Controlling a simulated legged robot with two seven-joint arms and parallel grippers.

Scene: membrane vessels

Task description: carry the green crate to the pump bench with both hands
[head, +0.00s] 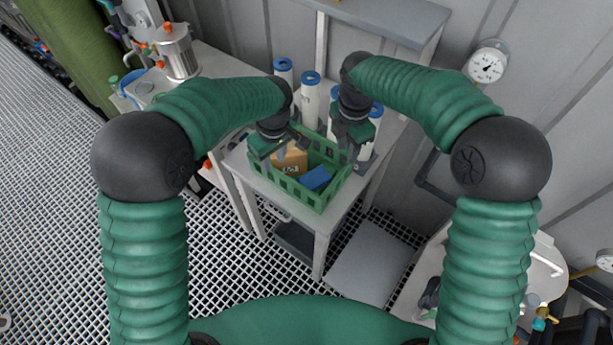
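The green crate (303,194) stands on a small grey bench (258,181), near its front edge. A brown box (291,161) and a blue block (315,179) lie inside it. My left gripper (271,151) is over the crate's left side, at or just above the rim. My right gripper (350,147) is at the crate's right side by the rim. The fingertips are small and partly hidden, so I cannot tell whether either one grips the rim. I cannot tell which surface is the pump bench.
Several white cylinders with blue caps (310,92) stand behind the crate, close to my grippers. A steel pot (177,52) stands on the bench at the back left. A pressure gauge (487,66) is on the right wall. Open grating floor (60,190) lies to the left.

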